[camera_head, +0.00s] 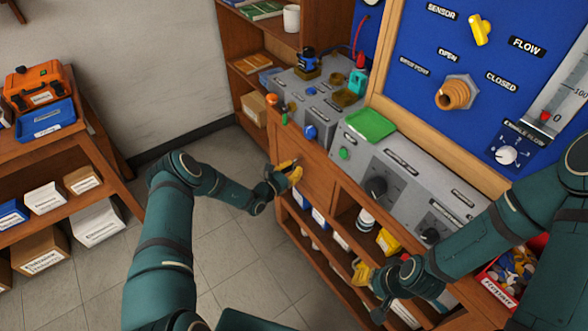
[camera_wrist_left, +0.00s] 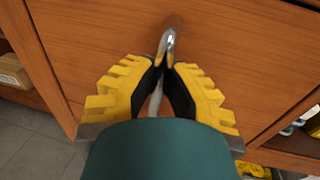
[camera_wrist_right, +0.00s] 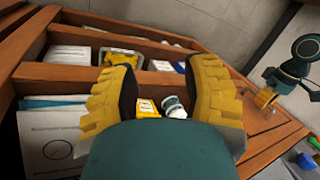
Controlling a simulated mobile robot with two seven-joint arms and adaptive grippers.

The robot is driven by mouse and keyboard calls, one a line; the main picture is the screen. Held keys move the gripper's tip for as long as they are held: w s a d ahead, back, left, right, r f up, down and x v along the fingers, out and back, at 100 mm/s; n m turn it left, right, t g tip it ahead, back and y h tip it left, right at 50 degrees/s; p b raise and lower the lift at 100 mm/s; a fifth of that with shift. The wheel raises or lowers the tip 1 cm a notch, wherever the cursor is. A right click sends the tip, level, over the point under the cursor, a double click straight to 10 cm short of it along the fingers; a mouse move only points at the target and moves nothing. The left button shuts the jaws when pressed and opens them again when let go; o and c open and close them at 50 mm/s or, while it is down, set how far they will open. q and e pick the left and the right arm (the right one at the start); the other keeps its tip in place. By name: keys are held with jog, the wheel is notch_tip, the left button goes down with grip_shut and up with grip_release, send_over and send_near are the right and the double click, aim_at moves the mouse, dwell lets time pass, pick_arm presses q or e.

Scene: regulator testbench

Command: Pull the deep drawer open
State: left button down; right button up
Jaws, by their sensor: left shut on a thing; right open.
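The deep drawer has a plain brown wooden front (camera_head: 313,182) below the bench top; it also fills the left wrist view (camera_wrist_left: 235,45). It looks about flush with the bench, though I cannot tell exactly. My left gripper (camera_head: 291,170) is at this front. In the left wrist view its yellow fingers (camera_wrist_left: 165,72) are closed on the shiny metal drawer handle (camera_wrist_left: 168,42); the handle's lower part is partly hidden between the pads. My right gripper (camera_head: 362,276) is open and empty, in front of the open shelves to the right of the drawer.
Open shelves beside the drawer hold a white bottle (camera_head: 365,219), a yellow box (camera_head: 387,241) and papers (camera_wrist_right: 50,140). Grey instruments and a green tray (camera_head: 370,125) stand on the bench. A red bin (camera_head: 497,290) is at right. The floor (camera_head: 238,245) before the drawer is clear.

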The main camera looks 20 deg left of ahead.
pick_arm(q)
jog(key=shift+s, duration=0.1)
jog(key=w+a+p+v, duration=0.1)
jog(key=a+v, duration=0.2)
jog(key=v, duration=1.4)
jog(key=w+a+p+v, duration=0.1)
jog(key=w+a+v, duration=0.1)
jog(key=v, duration=1.5)
jog(key=shift+a, duration=0.5)
jog(key=shift+s+f, duration=0.1)
jog(key=c, duration=1)
grip_release()
jog(key=v, duration=1.2)
